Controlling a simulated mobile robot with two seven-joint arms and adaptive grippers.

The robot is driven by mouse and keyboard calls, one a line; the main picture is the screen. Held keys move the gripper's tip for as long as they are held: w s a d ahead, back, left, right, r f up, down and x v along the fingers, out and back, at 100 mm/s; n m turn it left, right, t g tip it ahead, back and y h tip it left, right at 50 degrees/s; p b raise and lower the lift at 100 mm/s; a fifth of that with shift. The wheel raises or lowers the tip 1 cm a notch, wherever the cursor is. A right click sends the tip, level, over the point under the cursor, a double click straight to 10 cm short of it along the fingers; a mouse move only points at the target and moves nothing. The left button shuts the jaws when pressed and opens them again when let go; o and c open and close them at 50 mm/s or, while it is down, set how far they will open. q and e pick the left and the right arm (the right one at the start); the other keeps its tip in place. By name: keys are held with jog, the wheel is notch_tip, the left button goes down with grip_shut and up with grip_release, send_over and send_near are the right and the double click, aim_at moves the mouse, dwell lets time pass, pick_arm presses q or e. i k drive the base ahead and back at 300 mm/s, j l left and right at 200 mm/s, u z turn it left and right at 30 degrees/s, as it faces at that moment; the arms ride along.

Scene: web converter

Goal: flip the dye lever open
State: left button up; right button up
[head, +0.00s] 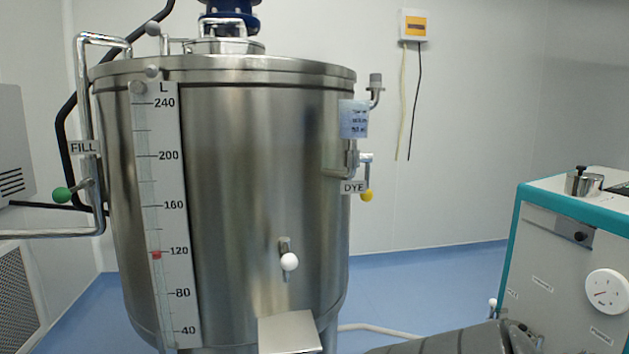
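The dye lever (367,180) is on the right side of the steel tank (245,170), just right of the DYE label (353,187). It hangs straight down from a small valve on a short pipe and ends in a yellow ball knob (367,195). Nothing touches it. Part of my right arm shows at the bottom edge, with what looks like my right gripper (522,337) at its end, low and far to the right of the lever. Its fingers are not clear. My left gripper is out of view.
The FILL lever with a green knob (62,194) is at the tank's left. A white-knobbed lever (289,261) is on the tank front, above a steel plate (290,332). A teal-edged machine (565,260) stands at right. The space right of the dye lever is clear.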

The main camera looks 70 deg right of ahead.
aim_at(367, 159)
jog(key=z, duration=2.4)
